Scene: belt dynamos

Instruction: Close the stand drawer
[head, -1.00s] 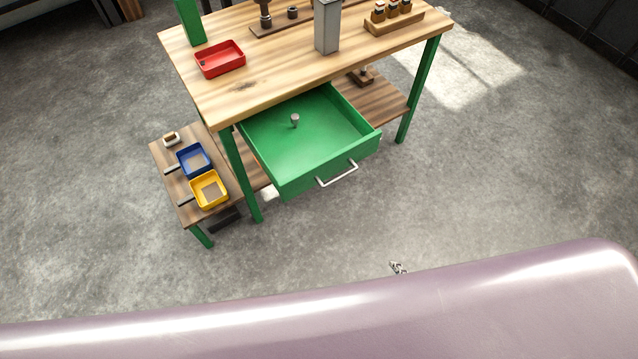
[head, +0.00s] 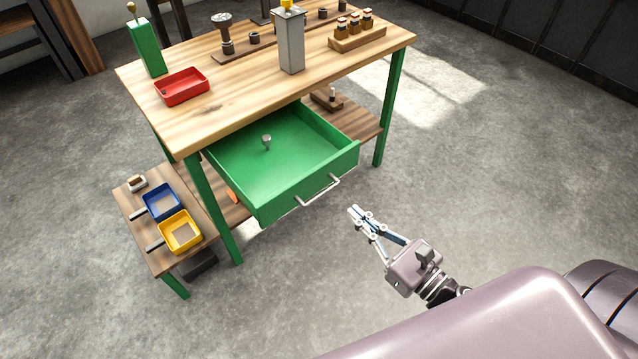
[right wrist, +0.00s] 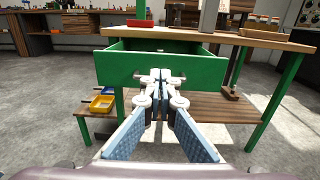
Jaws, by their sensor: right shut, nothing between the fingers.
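The green drawer (head: 285,168) is pulled out of the wooden-topped stand (head: 265,85). A silver bar handle (head: 318,190) is on its front, and a small grey metal part (head: 267,141) stands inside. My right gripper (head: 354,211) is shut and empty, to the right of the handle and apart from it in the head view. In the right wrist view the shut fingers (right wrist: 160,78) point at the drawer front (right wrist: 115,68) and cover part of it and of the handle. My left gripper is not in view.
A low side table (head: 149,235) with a blue bin (head: 161,203) and a yellow bin (head: 180,232) stands left of the drawer. A red tray (head: 182,87) and a grey post (head: 291,45) are on the stand's top. The floor in front of the drawer is clear.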

